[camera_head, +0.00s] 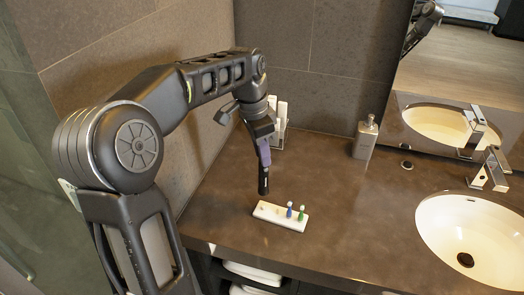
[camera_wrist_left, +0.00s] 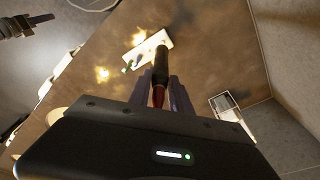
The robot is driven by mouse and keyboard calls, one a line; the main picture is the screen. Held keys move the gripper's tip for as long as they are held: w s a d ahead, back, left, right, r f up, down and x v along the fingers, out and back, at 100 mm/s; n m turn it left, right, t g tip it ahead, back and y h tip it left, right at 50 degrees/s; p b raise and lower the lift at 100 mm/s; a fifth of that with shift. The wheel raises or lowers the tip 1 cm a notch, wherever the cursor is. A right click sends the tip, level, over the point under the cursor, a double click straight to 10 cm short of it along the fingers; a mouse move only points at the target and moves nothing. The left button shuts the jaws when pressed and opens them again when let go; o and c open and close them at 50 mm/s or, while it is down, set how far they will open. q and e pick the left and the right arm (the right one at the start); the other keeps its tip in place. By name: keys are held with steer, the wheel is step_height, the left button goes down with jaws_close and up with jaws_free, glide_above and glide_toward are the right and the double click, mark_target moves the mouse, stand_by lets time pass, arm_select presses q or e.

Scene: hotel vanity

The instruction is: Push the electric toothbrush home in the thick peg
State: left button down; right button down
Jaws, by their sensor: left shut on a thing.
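My left gripper (camera_head: 264,158) is shut on the dark electric toothbrush (camera_head: 263,182), which hangs nearly upright from its purple-grey fingers. The toothbrush also shows in the left wrist view (camera_wrist_left: 160,66), black with a red part between the fingers (camera_wrist_left: 161,95). Its lower end is above the left part of a white stand (camera_head: 268,216). A gap seems to show between them in the head view. The stand's pegs are too small to tell apart at its left end. My right gripper seems to show at the upper left of the left wrist view (camera_wrist_left: 28,24); its jaw is unclear.
A blue brush head (camera_head: 289,210) and a green one (camera_head: 301,212) stand on the right part of the stand. A holder with white items (camera_head: 279,122) is by the wall. A soap dispenser (camera_head: 365,137), a tap (camera_head: 491,168) and a sink (camera_head: 470,235) are to the right.

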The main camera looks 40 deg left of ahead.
mark_target(262, 173)
arm_select(q)
step_height(262, 173, down, 4)
steer(key=b, duration=0.3)
steer(key=shift+f, duration=0.2)
steer(key=shift+f+b, duration=0.3)
steer(key=shift+f, duration=0.15)
stand_by(0.7)
steer(key=shift+f+b, duration=0.7)
steer(key=shift+f, duration=0.45)
stand_by(0.3)
steer(key=c, duration=1.1)
jaws_free()
